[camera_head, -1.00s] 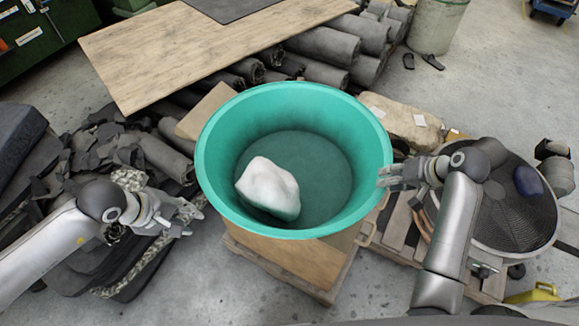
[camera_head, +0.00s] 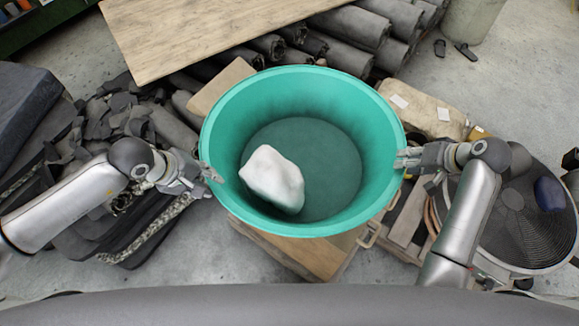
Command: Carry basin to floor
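The basin (camera_head: 364,84) is a wide teal-green tub. It stands upright on a wooden platform in the middle of the head view. A white, rounded lump (camera_head: 271,181) lies inside it at the lower left. My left gripper (camera_head: 210,181) is at the basin's left rim, its fingers apart. My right gripper (camera_head: 401,160) is at the right rim, its fingers slightly apart. I cannot tell whether the fingertips touch the rim. The basin's underside is hidden.
The wooden platform (camera_head: 300,256) stands on grey floor. Dark rolls (camera_head: 350,27) and a wooden board (camera_head: 190,35) lie behind. Dark scraps (camera_head: 100,125) are at left. A round mesh-topped drum (camera_head: 510,215) and a beige sack (camera_head: 420,108) are at right. Floor is open at upper right.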

